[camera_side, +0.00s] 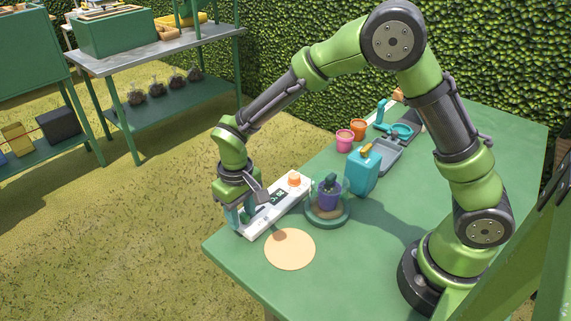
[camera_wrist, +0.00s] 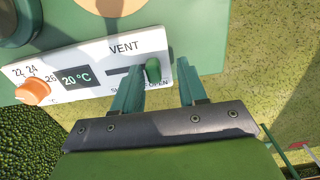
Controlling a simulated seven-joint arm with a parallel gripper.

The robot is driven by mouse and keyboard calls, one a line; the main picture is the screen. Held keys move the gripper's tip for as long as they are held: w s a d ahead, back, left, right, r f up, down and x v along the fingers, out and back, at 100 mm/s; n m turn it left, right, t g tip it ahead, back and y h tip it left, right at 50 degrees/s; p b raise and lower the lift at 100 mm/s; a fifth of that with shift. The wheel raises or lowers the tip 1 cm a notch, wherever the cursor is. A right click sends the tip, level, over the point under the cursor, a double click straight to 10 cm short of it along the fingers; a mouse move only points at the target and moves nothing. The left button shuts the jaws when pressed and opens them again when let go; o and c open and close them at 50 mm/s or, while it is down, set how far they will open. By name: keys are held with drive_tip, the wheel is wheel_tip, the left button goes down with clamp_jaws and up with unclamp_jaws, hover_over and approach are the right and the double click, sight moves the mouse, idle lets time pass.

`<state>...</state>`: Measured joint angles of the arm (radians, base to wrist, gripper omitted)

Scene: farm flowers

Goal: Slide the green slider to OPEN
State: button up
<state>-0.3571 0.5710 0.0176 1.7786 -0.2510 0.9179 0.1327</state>
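The green slider (camera_wrist: 153,70) is a small upright knob on the white panel (camera_wrist: 75,66) marked VENT. It stands at the right end of its dark slot (camera_wrist: 117,72), just above the OPEN label; the other label is partly hidden by a finger. My gripper (camera_wrist: 160,75) is open, its two teal fingers on either side of the slider. The left finger is close to the slider, and whether they touch is unclear. A clear gap separates the right finger from it. In the side view my gripper (camera_side: 238,218) is at the panel's near-left end and hides the slider.
The panel has an orange knob (camera_side: 294,179) and a 20 °C display (camera_wrist: 77,77). A round tan mat (camera_side: 290,249) lies in front. The green table's (camera_side: 262,281) edge is close.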

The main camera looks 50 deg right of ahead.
sight(248, 218)
drive_tip(key=shift+d, duration=0.1)
drive_tip(key=shift+r, duration=0.15)
wheel_tip(248, 218, up, 17)
drive_tip(key=shift+f, duration=0.2)
drive_tip(key=shift+w, duration=0.1)
idle(0.4)
drive_tip(key=s+d+r+m+t+y, duration=0.1)
drive_tip(key=s+d+r+m+t, duration=0.1)
drive_tip(key=s+d, duration=0.4)
drive_tip(key=s+d+r+m+t+y, duration=0.1)
drive_tip(key=s+d+t, duration=0.4)
drive_tip(key=s, duration=0.5)
drive_tip(key=shift+s+d+r+m, duration=0.4)
drive_tip(key=shift+d+r+m, duration=0.1)
drive_tip(key=shift+d+r, duration=0.15)
